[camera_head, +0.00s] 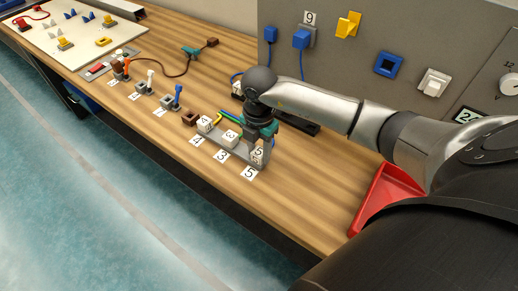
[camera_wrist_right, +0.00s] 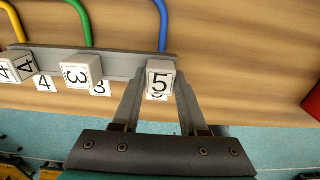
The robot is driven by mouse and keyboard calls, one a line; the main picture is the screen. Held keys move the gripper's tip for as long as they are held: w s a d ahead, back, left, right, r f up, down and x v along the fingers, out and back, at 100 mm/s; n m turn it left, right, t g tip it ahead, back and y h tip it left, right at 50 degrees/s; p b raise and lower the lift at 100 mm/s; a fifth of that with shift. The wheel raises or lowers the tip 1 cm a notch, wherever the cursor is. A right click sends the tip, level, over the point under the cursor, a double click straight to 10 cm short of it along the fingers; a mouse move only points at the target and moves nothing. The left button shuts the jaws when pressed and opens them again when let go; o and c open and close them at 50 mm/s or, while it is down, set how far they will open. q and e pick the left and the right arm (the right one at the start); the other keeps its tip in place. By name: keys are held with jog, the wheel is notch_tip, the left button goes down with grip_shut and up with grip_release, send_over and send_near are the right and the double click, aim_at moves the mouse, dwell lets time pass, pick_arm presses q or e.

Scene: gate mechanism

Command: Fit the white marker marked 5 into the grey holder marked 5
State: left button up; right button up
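The white marker marked 5 (camera_head: 257,157) is a small cube. It also shows in the right wrist view (camera_wrist_right: 160,80), with its 5 face towards the camera. My right gripper (camera_head: 262,146) has its two fingers on either side of it, apparently pressed on its sides. In the right wrist view the marker is at the right end of the grey holder (camera_wrist_right: 118,63), where a blue cable ends. The label 5 (camera_head: 249,173) lies on the table in front and is partly hidden by the marker in the wrist view. Whether the marker is fully seated cannot be told. My left gripper is out of view.
A white marker marked 3 (camera_head: 231,137) and another white marker (camera_head: 205,124) sit on the same grey holder to the left. Several switches (camera_head: 150,82) stand further left. A red bin (camera_head: 385,194) is at the right. The wooden table (camera_head: 300,190) is clear in front.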

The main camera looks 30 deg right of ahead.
jog(key=o, duration=0.6)
jog(key=shift+o, duration=0.2)
jog(key=shift+r, duration=0.1)
notch_tip(320, 180, up, 15)
jog(key=p, duration=0.1)
jog(key=shift+p, duration=0.35)
